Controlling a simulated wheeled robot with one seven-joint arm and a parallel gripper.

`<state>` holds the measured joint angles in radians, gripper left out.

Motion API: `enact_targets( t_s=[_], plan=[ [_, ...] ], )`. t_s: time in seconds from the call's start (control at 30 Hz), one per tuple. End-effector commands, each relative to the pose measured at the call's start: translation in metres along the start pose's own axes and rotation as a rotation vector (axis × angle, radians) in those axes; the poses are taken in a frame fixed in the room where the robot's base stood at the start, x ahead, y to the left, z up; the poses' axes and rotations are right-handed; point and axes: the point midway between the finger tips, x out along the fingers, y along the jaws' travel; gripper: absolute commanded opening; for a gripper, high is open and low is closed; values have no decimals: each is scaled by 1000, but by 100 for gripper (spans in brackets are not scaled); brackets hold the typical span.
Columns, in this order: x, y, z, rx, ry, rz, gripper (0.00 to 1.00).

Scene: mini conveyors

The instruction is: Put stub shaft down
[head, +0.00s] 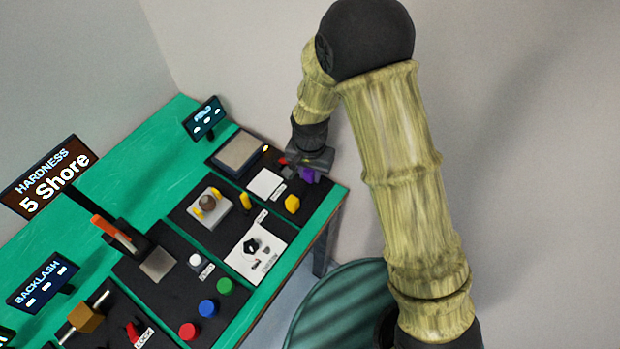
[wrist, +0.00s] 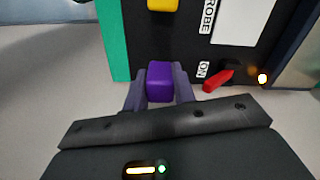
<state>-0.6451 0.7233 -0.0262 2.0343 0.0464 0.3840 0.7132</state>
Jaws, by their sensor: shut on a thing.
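My gripper (wrist: 160,88) is shut on a purple block-like piece (wrist: 160,80), which I take to be the stub shaft. In the wrist view the piece sits between the two fingers, over or near the edge of a black panel (wrist: 150,50); I cannot tell whether it touches the panel. In the head view my gripper (head: 308,166) is at the far right end of the green bench (head: 130,150), with the purple piece (head: 307,174) just below it. The underside of the piece is hidden.
Near the gripper are a yellow piece (head: 292,204), a white plate (head: 265,184) and a red lever (wrist: 217,80) by an "ON" label. A grey pad (head: 236,151) lies behind. Displays, coloured buttons and a dial panel (head: 262,252) fill the bench to the left.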

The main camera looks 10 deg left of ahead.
Motion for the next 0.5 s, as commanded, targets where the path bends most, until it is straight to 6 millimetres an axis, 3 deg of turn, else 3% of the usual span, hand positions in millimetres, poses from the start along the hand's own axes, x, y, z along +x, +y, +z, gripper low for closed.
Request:
enact_targets(
  t_s=[0.23, 0.5],
  plan=[
    [-45, -1, 0, 0, 3, -3, 0],
    [-59, 0, 0, 0, 0, 0, 0]
  ],
)
